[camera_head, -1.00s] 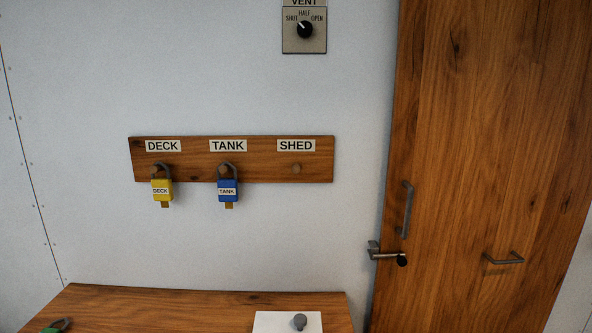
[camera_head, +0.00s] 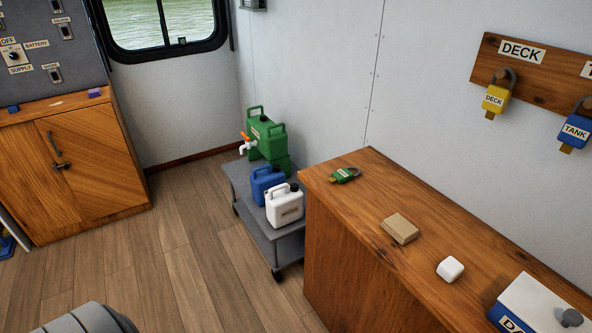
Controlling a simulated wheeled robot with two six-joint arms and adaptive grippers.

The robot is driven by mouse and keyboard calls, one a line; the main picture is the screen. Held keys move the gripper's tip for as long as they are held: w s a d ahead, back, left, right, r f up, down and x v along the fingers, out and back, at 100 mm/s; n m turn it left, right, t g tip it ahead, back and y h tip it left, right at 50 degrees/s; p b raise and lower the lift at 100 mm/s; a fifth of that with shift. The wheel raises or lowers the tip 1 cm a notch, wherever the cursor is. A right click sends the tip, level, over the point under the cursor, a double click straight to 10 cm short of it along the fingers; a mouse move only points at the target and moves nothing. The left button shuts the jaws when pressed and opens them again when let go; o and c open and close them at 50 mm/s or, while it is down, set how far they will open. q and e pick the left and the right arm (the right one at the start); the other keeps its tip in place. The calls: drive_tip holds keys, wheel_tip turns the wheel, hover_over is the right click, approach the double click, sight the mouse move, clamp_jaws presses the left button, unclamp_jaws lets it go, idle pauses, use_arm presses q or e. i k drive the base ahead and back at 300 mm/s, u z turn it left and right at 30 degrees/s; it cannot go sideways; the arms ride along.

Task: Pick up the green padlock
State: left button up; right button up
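The green padlock (camera_head: 344,175) lies on its side near the far left corner of the wooden counter (camera_head: 405,179). It has a grey shackle and a small label. Nothing touches it. Neither of my grippers is in view, and only a rounded grey part of me shows at the bottom left edge.
A tan block (camera_head: 400,229), a white block (camera_head: 450,269) and a white-lidded box (camera_head: 540,303) share the counter. A grey cart (camera_head: 262,217) with green, blue and white containers stands beyond it. A yellow padlock (camera_head: 495,99) and blue padlock (camera_head: 574,131) hang on the wall board.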

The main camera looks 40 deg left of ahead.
sight(342, 176)
drive_tip(key=u, duration=2.15)
drive_tip(key=i, duration=3.2)
drive_tip(key=z, duration=4.3)
